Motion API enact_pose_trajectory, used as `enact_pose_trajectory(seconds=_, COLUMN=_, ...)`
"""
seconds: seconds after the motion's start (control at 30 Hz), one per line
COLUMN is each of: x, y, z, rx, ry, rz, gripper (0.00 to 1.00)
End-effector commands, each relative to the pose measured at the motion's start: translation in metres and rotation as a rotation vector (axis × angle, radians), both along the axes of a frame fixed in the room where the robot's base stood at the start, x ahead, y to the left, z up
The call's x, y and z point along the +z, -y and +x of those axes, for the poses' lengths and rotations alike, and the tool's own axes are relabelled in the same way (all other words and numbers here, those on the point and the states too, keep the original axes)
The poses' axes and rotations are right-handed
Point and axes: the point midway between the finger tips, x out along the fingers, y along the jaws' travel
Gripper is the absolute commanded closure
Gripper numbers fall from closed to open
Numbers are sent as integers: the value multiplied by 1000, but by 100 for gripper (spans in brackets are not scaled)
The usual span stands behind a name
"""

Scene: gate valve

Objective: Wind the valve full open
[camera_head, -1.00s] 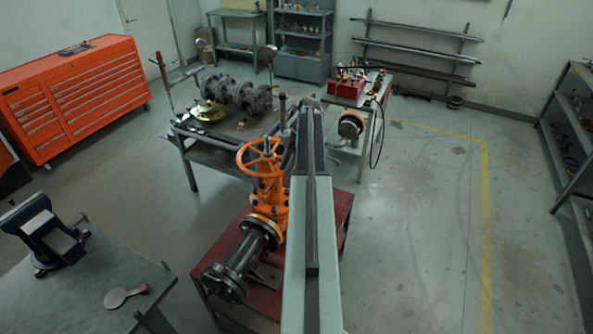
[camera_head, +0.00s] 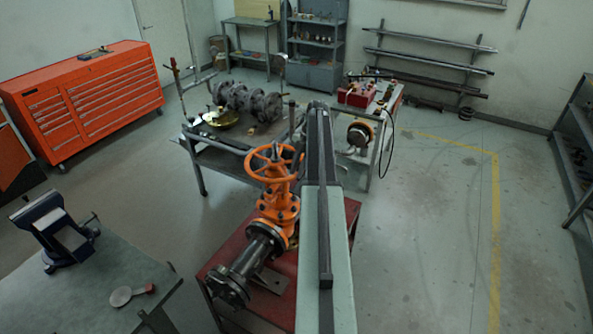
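The orange gate valve (camera_head: 278,205) stands on a red stand, with its orange handwheel (camera_head: 257,178) on top, tilted toward my camera. A dark stem end shows at the wheel's hub. A flanged dark pipe (camera_head: 245,262) runs from the valve toward the lower left. My arm reaches forward just right of the valve. Dark parts that look like my gripper (camera_head: 297,154) show between the arm and the right side of the wheel. The fingers are mostly hidden or too small to make out. I cannot tell whether they touch the rim.
A red stand (camera_head: 350,215) carries the valve. Behind it is a workbench (camera_head: 222,160) with flanged parts. A small table with a red box (camera_head: 357,94) stands to its right. A bench with a blue vise (camera_head: 55,230) is at lower left. The floor at right is clear.

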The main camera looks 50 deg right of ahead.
Motion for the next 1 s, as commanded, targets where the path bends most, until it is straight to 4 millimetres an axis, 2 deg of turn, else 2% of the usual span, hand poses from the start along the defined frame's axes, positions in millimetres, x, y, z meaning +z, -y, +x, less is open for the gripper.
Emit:
enact_pose_trajectory(seconds=0.03, x=0, y=0, z=-1, rx=-1, ry=0, rz=0, gripper=65)
enact_pose_trajectory(seconds=0.07, x=0, y=0, z=0, rx=-1, ry=0, rz=0, gripper=60)
enact_pose_trajectory(seconds=0.47, x=6, y=1, z=1, rx=-2, ry=1, rz=0, gripper=60)
enact_pose_trajectory(seconds=0.57, x=18, y=5, z=0, rx=-2, ry=1, rz=0, gripper=60)
enact_pose_trajectory(seconds=0.83, x=66, y=24, z=-3, rx=-2, ry=1, rz=0, gripper=60)
enact_pose_trajectory(seconds=1.0, x=75, y=30, z=-5, rx=-1, ry=1, rz=0, gripper=60)
